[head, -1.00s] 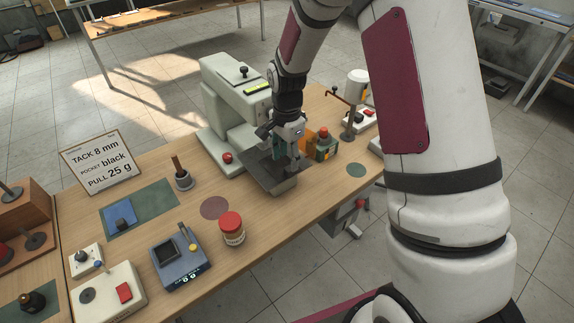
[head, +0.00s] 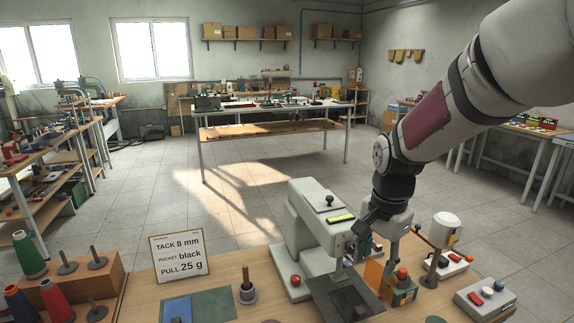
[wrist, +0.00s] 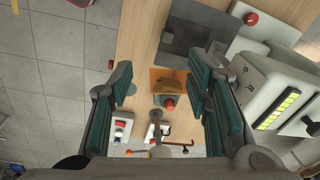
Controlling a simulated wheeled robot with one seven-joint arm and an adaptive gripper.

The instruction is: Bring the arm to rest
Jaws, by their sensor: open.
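My gripper (wrist: 163,92) is open in the wrist view, with its two green-padded fingers apart and nothing between them. It points down above the bench. In the head view my gripper (head: 385,240) hangs at the end of my arm, beside the pale machine (head: 318,228) with the lit yellow display. The machine also shows at the right of the wrist view (wrist: 258,88). An orange plate and a small device with a red knob (wrist: 169,104) lie below and between the fingers in the picture. The fingertips are hard to make out in the head view.
The wooden bench (head: 142,290) carries a sign card (head: 179,256), a blue pad (head: 178,308), a white lamp-like post (head: 444,230) and a button box (head: 485,300). Thread cones stand at the left. Open floor lies behind the bench, before a far table (head: 270,128).

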